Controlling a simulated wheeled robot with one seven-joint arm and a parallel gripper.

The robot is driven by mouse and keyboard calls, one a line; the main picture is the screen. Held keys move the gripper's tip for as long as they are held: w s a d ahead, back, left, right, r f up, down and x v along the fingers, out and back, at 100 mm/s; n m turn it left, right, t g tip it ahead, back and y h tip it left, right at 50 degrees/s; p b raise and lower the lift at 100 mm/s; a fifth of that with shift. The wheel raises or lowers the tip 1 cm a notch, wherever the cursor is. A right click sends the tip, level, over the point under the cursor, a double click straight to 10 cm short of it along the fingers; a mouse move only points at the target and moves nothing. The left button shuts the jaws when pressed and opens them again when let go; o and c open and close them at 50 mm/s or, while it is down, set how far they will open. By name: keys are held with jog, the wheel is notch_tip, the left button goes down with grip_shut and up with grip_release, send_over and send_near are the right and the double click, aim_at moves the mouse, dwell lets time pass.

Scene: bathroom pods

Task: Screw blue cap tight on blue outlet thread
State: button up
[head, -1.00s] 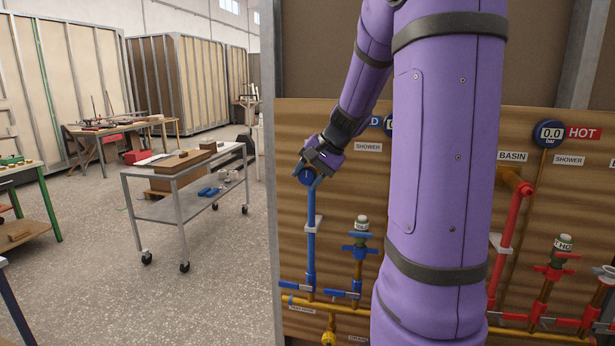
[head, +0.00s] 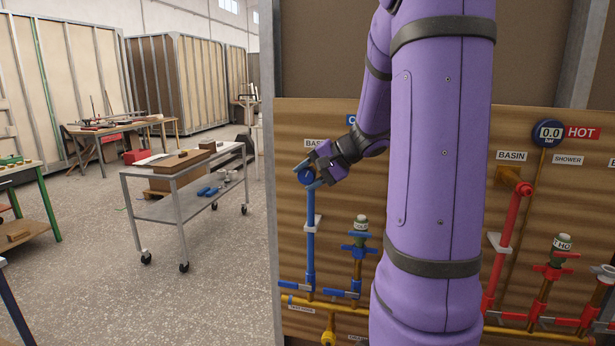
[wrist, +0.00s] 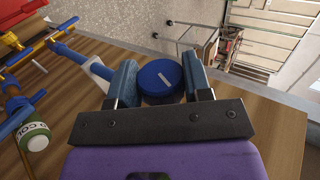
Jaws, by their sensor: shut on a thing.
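In the head view my gripper (head: 314,177) holds the blue cap (head: 305,177) at the upper end of the upright blue pipe (head: 310,240), below the BASIN label. The blue outlet thread is hidden behind the cap and fingers, so how far the cap sits on it cannot be seen.
To the right stand a capped cold branch (head: 360,240) with blue valve handles and a red hot pipe (head: 505,240) on the wooden panel (head: 345,125). A brass pipe (head: 340,306) runs below. A metal trolley (head: 185,185) stands left, with open floor around it.

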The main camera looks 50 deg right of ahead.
jog(key=shift+t+y, duration=0.8)
jog(key=shift+t, duration=0.4)
jog(key=shift+f, duration=0.1)
jog(key=shift+f+t+y, duration=0.15)
jog(key=shift+t+y, duration=0.35)
jog(key=shift+t, duration=0.4)
jog(key=shift+t+y, duration=0.3)
jog(key=shift+t, duration=0.3)
jog(key=o, duration=0.8)
jog(key=shift+c, duration=0.2)
